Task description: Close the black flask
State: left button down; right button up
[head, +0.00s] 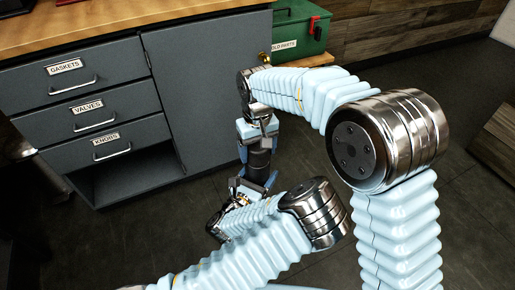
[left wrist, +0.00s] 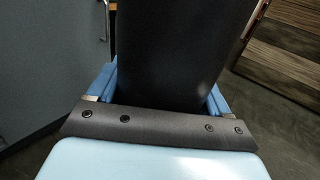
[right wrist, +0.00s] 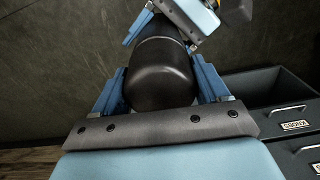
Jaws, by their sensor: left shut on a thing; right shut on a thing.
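The black flask (head: 260,160) is held in the air between my two grippers in the head view, in front of the grey cabinet. My right gripper (head: 258,146) is shut on its upper end from above. In the left wrist view the dark flask body (left wrist: 170,50) fills the space between the blue fingers. In the right wrist view a rounded black end (right wrist: 160,75) sits between the blue fingers, with my left gripper just beyond. I cannot tell whether the lid is seated; the seam is mostly hidden.
A grey cabinet (head: 205,90) with drawers labelled gaskets (head: 72,75), valves (head: 93,115) and knobs (head: 110,147) stands behind at the left under a wooden top (head: 130,25). A green box (head: 292,32) is at the back. The dark floor at the right is clear.

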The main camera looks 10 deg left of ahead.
jog(key=m, duration=0.9)
jog(key=shift+m, duration=0.4)
jog(key=m, duration=1.9)
jog(key=shift+m, duration=0.4)
jog(key=o, duration=1.2)
jog(key=shift+c, duration=0.2)
notch_tip(320, 180, up, 12)
jog(key=shift+f, duration=0.1)
